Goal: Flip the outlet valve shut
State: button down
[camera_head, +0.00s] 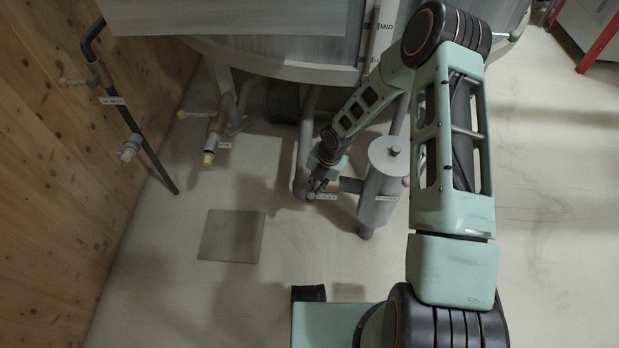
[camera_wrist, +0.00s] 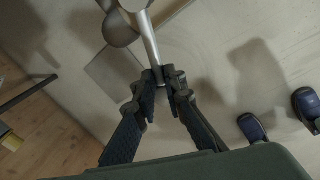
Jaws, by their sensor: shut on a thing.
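My gripper (camera_head: 318,184) is low beneath the round grey vessel, among its pipes, left of a grey cylinder. In the wrist view, my gripper (camera_wrist: 161,78) has its fingertips closed around the free end of a grey metal lever (camera_wrist: 150,42). The lever runs up the picture to a rounded grey fitting (camera_wrist: 122,28). In the head view the lever is mostly hidden by my gripper, and a small label (camera_head: 326,196), too small to read, sits beside it. I cannot tell from these views whether the valve is open or shut.
The grey cylinder (camera_head: 384,185) stands close to the right of my gripper. Another valve pipe (camera_head: 213,142) hangs to the left. A black pipe (camera_head: 130,115) runs along the wooden wall (camera_head: 50,200).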

jog(key=d+n+p, duration=0.1)
jog(key=n, duration=0.1)
jog(key=s+d+n+g+p, duration=0.1)
jog(key=d+n, duration=0.1)
jog(key=shift+s+d+n+p, duration=0.15)
jog(key=shift+n+p, duration=0.25)
jog(key=shift+d+f, duration=0.1)
jog(key=c, duration=2)
grip_release()
jog(key=shift+d, duration=0.1)
jog(key=r, duration=0.4)
jog(key=d+r, duration=0.1)
jog(key=r, duration=0.3)
jog(key=d+r, duration=0.1)
jog(key=r, duration=0.3)
jog(key=shift+d, duration=0.15)
